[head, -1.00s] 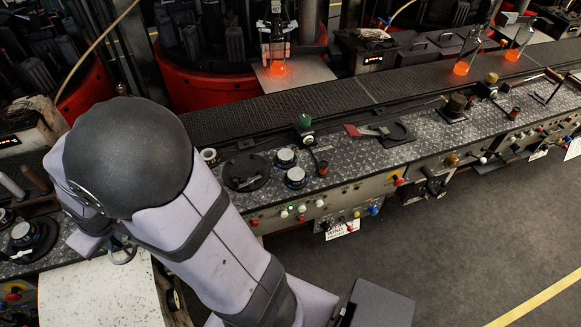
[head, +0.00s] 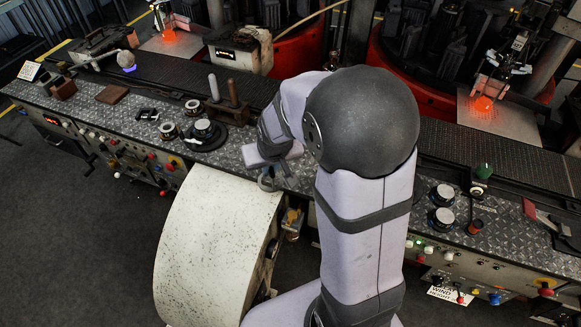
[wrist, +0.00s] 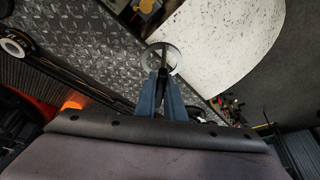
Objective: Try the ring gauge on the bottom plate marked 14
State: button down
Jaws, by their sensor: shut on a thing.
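My gripper (wrist: 160,92) is shut on the ring gauge (wrist: 176,58), a thin grey metal ring held at the fingertips. In the head view the ring gauge (head: 266,184) hangs by the console's front edge, above the corner of the white curved cover. Round metal pieces with pale tops stand on the console: one on a dark disc (head: 203,127) to the left, and a pair (head: 442,194) (head: 440,217) right of my arm. One ring-like piece on a dark base (wrist: 14,47) shows at upper left in the wrist view. No mark 14 is readable.
A block with upright pegs (head: 228,112) stands on the console left of my gripper. The white curved cover (head: 215,240) juts out in front. A conveyor (head: 155,82) runs behind, with glowing orange glass (head: 483,102) beyond it. My upper arm hides part of the console.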

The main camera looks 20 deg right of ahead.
jog(key=w+d+m+h, duration=0.15)
jog(key=d+m, duration=0.35)
jog(key=d, duration=0.8)
notch_tip(320, 180, up, 2)
jog(key=m+g+h+b, duration=0.2)
jog(key=m+g, duration=0.4)
jog(key=m, duration=1.1)
send_over(446, 191)
jog(key=shift+a+f+b, duration=0.1)
jog(key=shift+f+b, duration=0.15)
jog(key=shift+b, duration=0.05)
jog(key=shift+f+b, duration=1.8)
jog(key=shift+f, duration=0.9)
jog(key=shift+b, duration=0.35)
